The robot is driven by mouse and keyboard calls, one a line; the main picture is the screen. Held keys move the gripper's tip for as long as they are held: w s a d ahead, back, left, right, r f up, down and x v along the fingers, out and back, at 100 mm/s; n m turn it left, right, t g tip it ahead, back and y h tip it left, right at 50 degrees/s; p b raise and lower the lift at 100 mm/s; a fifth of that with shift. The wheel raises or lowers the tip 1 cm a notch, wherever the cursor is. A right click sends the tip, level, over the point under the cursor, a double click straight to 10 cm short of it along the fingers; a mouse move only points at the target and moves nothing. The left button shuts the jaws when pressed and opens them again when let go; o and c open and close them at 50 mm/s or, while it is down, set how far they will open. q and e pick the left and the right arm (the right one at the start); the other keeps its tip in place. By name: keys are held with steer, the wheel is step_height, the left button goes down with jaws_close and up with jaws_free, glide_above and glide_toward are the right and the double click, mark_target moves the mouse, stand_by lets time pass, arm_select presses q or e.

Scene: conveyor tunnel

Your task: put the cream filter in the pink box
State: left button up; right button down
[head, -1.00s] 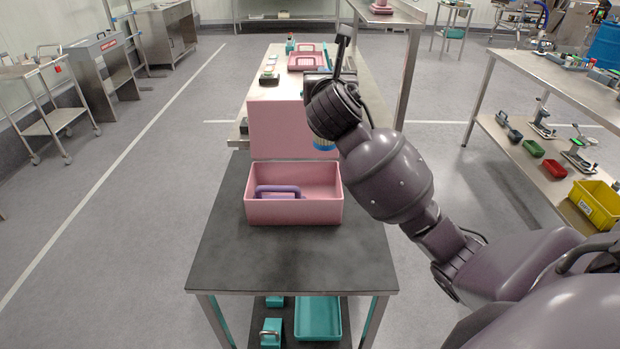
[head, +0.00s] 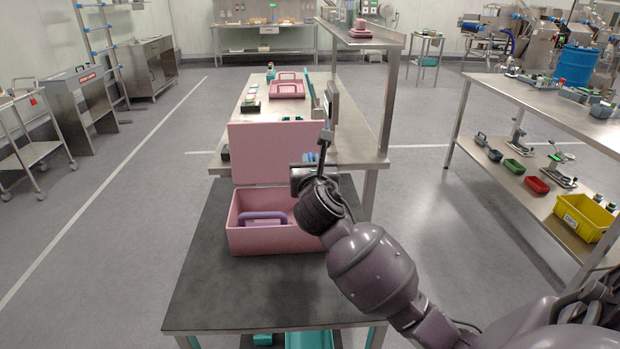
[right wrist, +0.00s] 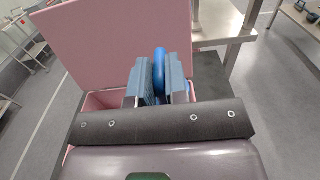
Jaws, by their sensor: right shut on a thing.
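The pink box (head: 277,240) stands open on the dark table, with its lid (head: 268,150) upright at the back. A purple handle-shaped thing (head: 262,217) lies inside, in the left part. My right gripper (head: 306,178) is at the right part of the box, in front of the lid. The filter's cream body is hidden now. Whether it is below the box rim I cannot tell. My left gripper is not in view.
The dark table top (head: 215,290) is clear left of and in front of the box. Behind the lid, a steel table (head: 345,150) carries a pink tray (head: 288,88) and small items. A side bench with a yellow bin (head: 585,215) stands to the right.

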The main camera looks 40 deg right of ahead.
step_height(320, 180, down, 3)
steer(key=shift+f+b, duration=0.2)
steer(key=shift+b, duration=0.15)
steer(key=shift+r, duration=0.1)
steer(key=c, duration=1.1)
jaws_free()
steer(key=shift+s+a, duration=0.1)
steer(key=shift+s, duration=0.1)
steer(key=p+v, duration=0.1)
steer(key=v, duration=1)
steer(key=shift+s+a, duration=0.15)
steer(key=shift+s, duration=0.1)
